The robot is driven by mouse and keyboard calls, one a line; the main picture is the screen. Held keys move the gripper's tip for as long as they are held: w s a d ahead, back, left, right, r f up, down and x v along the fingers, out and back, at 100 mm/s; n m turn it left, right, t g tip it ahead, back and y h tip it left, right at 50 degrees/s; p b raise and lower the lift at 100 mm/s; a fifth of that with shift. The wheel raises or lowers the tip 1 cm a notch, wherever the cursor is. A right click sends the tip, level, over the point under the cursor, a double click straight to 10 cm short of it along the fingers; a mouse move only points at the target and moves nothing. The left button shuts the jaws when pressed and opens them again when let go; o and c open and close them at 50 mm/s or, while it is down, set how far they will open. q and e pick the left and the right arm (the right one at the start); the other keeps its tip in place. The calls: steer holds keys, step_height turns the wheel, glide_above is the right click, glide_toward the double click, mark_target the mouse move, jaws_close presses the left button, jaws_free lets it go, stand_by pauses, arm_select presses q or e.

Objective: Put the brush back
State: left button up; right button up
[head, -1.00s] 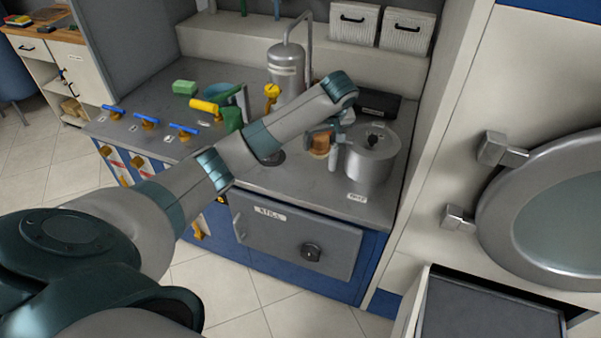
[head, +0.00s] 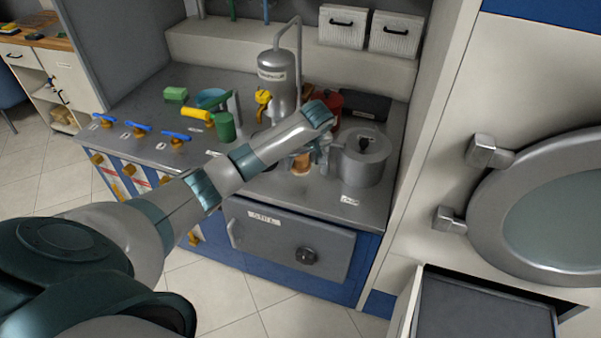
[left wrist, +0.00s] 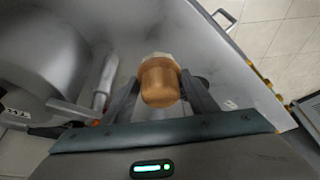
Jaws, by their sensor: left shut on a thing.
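The brush (left wrist: 160,84) shows in the left wrist view as a rounded orange-brown body with a pale band at its far end. My left gripper (left wrist: 162,92) is shut on it, one dark finger on each side. In the head view the brush (head: 301,163) is a small orange-brown shape below my left gripper (head: 318,152), over the grey worktop (head: 235,190) and left of the lidded metal pot (head: 362,160). My wrist hides part of it there. I cannot tell whether it touches the worktop. My right gripper is not in view.
A metal tank (head: 278,75) with a bent pipe stands behind my arm, near a red thing (head: 330,100). A green cup (head: 225,127), a green block (head: 176,94) and several blue-handled valves lie to the left. A dark box (head: 366,106) stands at the back right.

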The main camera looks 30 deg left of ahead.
mark_target(301, 171)
arm_select(q)
step_height(301, 171, down, 2)
steer(key=shift+f, duration=0.1)
steer(key=shift+f+p, duration=0.3)
steer(key=shift+f, duration=1.55)
steer(key=shift+f, duration=0.1)
steer(key=o, duration=1)
